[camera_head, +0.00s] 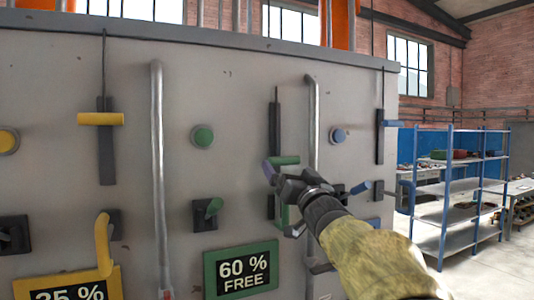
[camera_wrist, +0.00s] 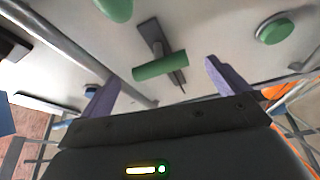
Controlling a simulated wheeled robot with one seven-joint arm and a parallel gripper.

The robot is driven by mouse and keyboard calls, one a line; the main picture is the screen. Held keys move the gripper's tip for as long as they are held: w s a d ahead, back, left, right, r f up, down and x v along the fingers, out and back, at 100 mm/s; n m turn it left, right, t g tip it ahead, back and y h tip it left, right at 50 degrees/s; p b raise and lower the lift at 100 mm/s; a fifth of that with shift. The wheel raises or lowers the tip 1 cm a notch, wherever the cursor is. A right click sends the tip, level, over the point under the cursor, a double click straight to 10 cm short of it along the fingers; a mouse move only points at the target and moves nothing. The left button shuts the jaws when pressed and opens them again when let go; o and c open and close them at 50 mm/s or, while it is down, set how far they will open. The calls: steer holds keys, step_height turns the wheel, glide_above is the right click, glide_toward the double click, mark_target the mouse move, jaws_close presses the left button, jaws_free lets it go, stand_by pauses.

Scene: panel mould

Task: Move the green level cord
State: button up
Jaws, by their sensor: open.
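The green level cord's handle (camera_head: 287,160) is a short green crossbar on a dark vertical slot in the grey panel, right of centre in the head view. A thin dark cord runs up from it. In the wrist view the green handle (camera_wrist: 160,66) lies ahead of my gripper, slightly tilted and between the lines of the two purple fingers. My gripper (camera_wrist: 162,75) is open and its fingers stand apart on either side. In the head view my gripper (camera_head: 272,176) overlaps the lower part of the slot and hides some of it. Contact with the handle cannot be told.
A yellow crossbar (camera_head: 101,119) and a blue crossbar (camera_head: 390,123) sit on similar slots. Vertical pipes (camera_head: 157,150) stand out from the panel. Blue shelving (camera_head: 460,190) stands right.

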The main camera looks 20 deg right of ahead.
mark_target(281, 160)
steer(key=p+x, duration=0.2)
steer(key=x, duration=0.4)
steer(key=shift+w, duration=0.2)
steer(key=shift+c, duration=0.4)
